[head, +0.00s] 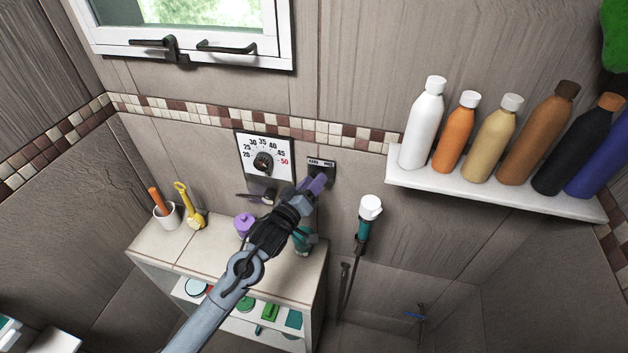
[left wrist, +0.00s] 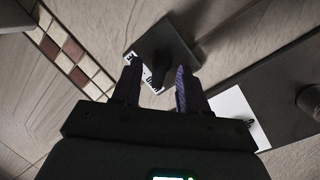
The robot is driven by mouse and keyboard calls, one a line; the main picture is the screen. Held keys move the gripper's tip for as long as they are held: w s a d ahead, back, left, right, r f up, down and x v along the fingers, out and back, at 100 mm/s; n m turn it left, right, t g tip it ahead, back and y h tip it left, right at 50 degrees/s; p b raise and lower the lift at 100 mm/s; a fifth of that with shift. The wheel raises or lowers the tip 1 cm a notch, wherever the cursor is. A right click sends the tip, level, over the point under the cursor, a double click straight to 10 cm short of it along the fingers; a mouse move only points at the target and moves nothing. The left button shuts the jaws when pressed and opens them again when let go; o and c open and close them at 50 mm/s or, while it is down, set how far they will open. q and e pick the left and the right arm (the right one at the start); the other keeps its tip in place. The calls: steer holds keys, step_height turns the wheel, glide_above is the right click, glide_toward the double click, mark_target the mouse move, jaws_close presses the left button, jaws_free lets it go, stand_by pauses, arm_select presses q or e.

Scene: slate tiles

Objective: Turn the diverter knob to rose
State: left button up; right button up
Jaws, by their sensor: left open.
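The diverter's dark square plate (head: 321,164) is on the tiled wall, right of the temperature dial. Its printed label is too small to read with certainty. In the left wrist view the plate (left wrist: 136,44) carries a dark knob (left wrist: 161,62); which label it points to is unclear. My left gripper (head: 317,184) is at the plate, its purple fingers open. In the left wrist view the fingers (left wrist: 157,78) stand on either side of the knob, with gaps visible; I cannot tell contact. In the head view the gripper hides the knob. My right gripper is not in view.
The temperature dial (head: 265,158) is close on the left, with a dark lever (head: 255,197) below. A hand shower (head: 365,222) hangs to the right. A shelf (head: 490,196) holds several bottles. A cabinet (head: 215,246) below carries a cup, a yellow toy spade and a purple bottle.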

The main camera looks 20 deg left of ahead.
arm_select(q)
steer(key=shift+w+d, duration=0.1)
steer(key=shift+w, duration=0.4)
steer(key=shift+c, duration=0.3)
jaws_close()
steer(key=shift+r, duration=0.1)
